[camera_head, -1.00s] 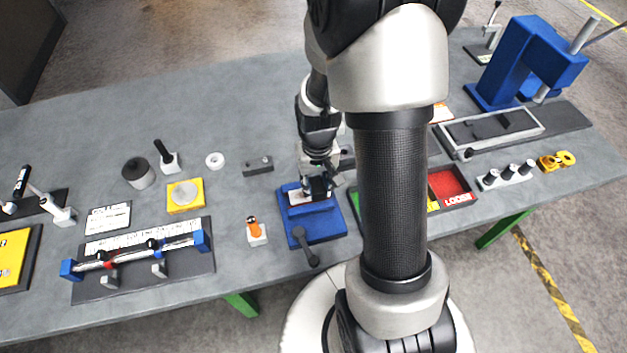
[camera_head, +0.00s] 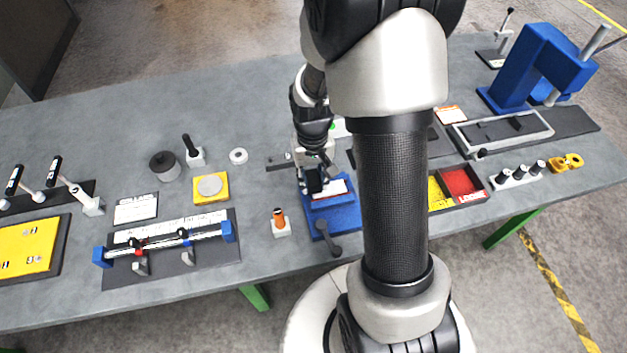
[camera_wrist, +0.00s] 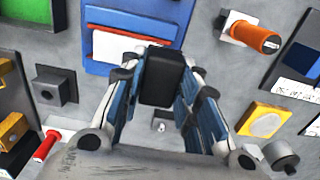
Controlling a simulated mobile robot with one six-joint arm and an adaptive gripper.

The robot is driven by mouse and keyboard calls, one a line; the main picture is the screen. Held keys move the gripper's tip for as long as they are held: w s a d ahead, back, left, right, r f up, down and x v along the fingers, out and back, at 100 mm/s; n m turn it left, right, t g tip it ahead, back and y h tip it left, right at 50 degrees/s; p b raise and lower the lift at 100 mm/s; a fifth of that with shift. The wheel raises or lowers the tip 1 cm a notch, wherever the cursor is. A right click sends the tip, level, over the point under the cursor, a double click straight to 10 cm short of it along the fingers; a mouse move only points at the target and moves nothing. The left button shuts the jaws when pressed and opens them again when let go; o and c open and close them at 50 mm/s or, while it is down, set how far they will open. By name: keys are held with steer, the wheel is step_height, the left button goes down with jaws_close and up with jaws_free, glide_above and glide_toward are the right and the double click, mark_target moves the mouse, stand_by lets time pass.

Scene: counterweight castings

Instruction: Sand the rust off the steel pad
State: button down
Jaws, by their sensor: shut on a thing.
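A blue fixture (camera_head: 345,219) with a dark lever stands near the table's front edge. A pale flat pad (camera_head: 338,188) lies in it, and I take this as the steel pad. The pad also shows in the wrist view (camera_wrist: 118,46), beside a blue bar with a red edge. My gripper (camera_head: 315,186) is above the fixture's left side, shut on a black block (camera_wrist: 158,76). The block covers the pad's right part in the wrist view. I cannot tell whether it touches the pad. No rust is clear on the visible part.
An orange-handled tool (camera_head: 279,217) stands in a white holder left of the fixture. A yellow plate with a disc (camera_head: 210,188) lies farther left. A red and yellow tray (camera_head: 462,186) is to the right, partly behind my arm. A blue press (camera_head: 540,65) stands at the back right.

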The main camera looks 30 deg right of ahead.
steer(key=shift+w+r+p, duration=0.15)
steer(key=shift+r+p, duration=1.55)
steer(key=shift+r, duration=0.7)
